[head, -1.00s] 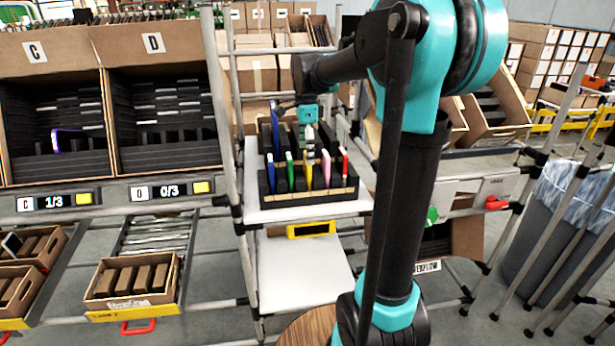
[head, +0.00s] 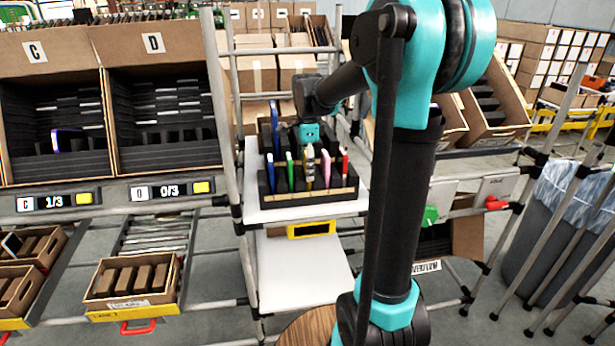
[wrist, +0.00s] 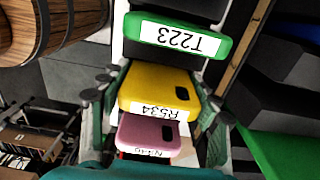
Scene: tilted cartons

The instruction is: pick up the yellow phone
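The yellow phone (wrist: 157,86) stands on edge in the wrist view, with a white label reading R534 and a dark camera slot. In the head view only a thin strip of it (head: 309,185) shows under my gripper (head: 310,165). In the wrist view my gripper (wrist: 160,92) is open, one finger beyond each end of the yellow phone. I cannot tell whether either finger touches it. A pink phone (wrist: 148,134) stands on the near side and a green phone (wrist: 178,36) labelled T223 on the far side.
The black slotted rack (head: 340,193) also holds a blue phone (head: 270,172) and a red phone (head: 344,163), close to the yellow one. It stands on a white shelf (head: 256,214).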

